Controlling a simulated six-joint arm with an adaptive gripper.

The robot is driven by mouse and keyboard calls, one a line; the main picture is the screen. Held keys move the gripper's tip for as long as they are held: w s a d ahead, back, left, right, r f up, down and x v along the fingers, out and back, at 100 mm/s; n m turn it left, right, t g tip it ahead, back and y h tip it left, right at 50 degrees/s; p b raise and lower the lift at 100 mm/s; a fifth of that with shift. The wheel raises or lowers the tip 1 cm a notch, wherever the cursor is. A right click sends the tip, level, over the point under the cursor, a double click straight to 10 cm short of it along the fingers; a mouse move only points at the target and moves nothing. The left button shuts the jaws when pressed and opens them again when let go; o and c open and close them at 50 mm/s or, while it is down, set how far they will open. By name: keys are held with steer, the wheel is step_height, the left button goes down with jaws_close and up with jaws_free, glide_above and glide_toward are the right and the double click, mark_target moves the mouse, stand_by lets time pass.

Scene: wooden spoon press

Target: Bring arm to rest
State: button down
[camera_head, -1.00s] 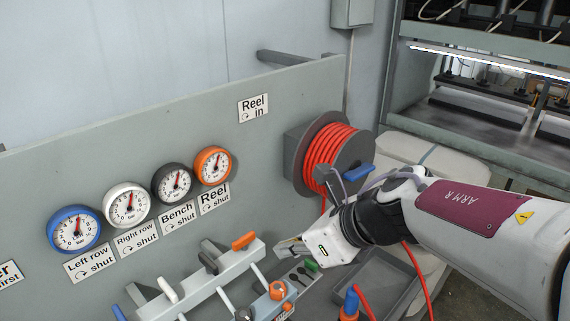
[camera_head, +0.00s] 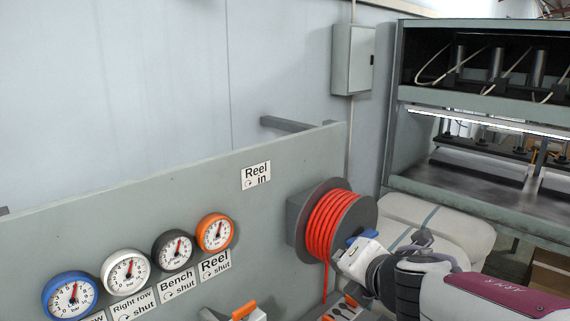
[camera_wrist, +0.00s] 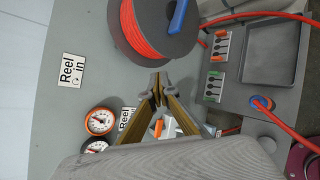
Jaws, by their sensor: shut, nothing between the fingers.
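My gripper (camera_wrist: 157,88) is shut and empty in the wrist view, its two fingertips together just below the hose reel. In the head view my arm comes in from the lower right and its white gripper body (camera_head: 355,255) is in front of the reel's lower right side; the fingertips are hard to make out there. The reel (camera_head: 340,222) carries orange-red hose and is fixed to the grey panel. Its blue handle (camera_wrist: 179,15) shows beyond the fingertips in the wrist view. I cannot tell how far the gripper is from the reel.
Gauges with blue, white, black and orange (camera_head: 215,232) rims line the grey panel (camera_head: 160,215). An orange-tipped lever (camera_head: 243,310) stands below them. A grey tray (camera_wrist: 272,55) and a blue-collared hose fitting (camera_wrist: 262,103) are right in the wrist view. White sacks (camera_head: 440,225) lie behind the arm.

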steer(key=s+d+f+m+g+h, duration=0.25)
steer(key=s+d+m, duration=0.3)
steer(key=m, duration=0.35)
steer(key=s+d+f+m+g+h, duration=0.1)
steer(key=s+d+m+h, duration=0.35)
steer(key=d+m, duration=0.35)
steer(key=s+a+f+m+g+y, duration=0.1)
steer(key=s+a+f+m+y, duration=0.1)
steer(key=s+m, duration=0.3)
steer(key=s+a+f+m+g+y, duration=0.2)
steer(key=s+a+m, duration=0.3)
steer(key=s, duration=0.7)
steer(key=shift+s+a+f+m+y, duration=0.3)
steer(key=shift+f+m, duration=0.05)
steer(key=shift+m, duration=0.45)
